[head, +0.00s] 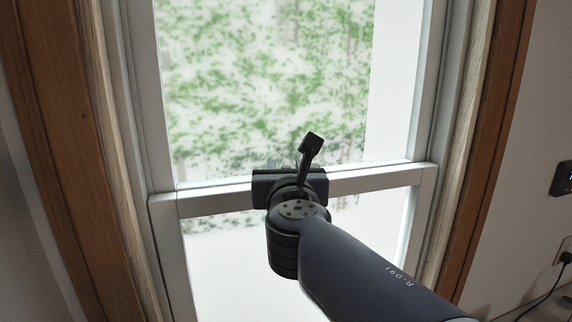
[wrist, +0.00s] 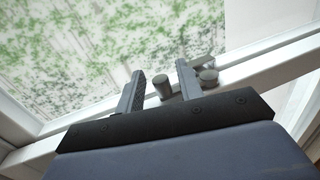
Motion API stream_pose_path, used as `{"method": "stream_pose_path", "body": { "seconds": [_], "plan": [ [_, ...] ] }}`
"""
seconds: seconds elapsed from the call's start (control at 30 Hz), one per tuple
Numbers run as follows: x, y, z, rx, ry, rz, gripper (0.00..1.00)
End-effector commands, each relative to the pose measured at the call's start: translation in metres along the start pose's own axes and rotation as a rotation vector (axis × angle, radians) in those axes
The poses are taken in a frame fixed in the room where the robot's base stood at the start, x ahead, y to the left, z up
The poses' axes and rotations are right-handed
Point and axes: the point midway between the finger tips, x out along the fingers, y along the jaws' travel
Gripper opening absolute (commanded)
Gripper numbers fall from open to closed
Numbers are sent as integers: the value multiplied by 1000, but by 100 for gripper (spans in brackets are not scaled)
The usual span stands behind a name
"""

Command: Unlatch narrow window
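The narrow window (head: 290,60) has a white sash with a meeting rail (head: 385,178) across its middle. A second grey round part (wrist: 208,78) is just right of the right finger, beside a grey latch piece (wrist: 201,62) on the rail.
Brown wooden trim (head: 497,110) frames the window on both sides. On the right wall are a dark switch panel (head: 562,179) and a socket with a black cord (head: 564,256). Green foliage shows through the glass.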

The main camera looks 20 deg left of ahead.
Motion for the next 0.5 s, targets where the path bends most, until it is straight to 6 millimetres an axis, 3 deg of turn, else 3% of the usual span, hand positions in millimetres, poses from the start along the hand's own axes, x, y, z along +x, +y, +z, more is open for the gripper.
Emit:
{"method": "stream_pose_path", "body": {
  "seconds": [0.37, 0.5],
  "plan": [
    [7, 0, 0, 0, 0, 0, 35],
    [6, 0, 0, 0, 0, 0, 25]
  ]
}}
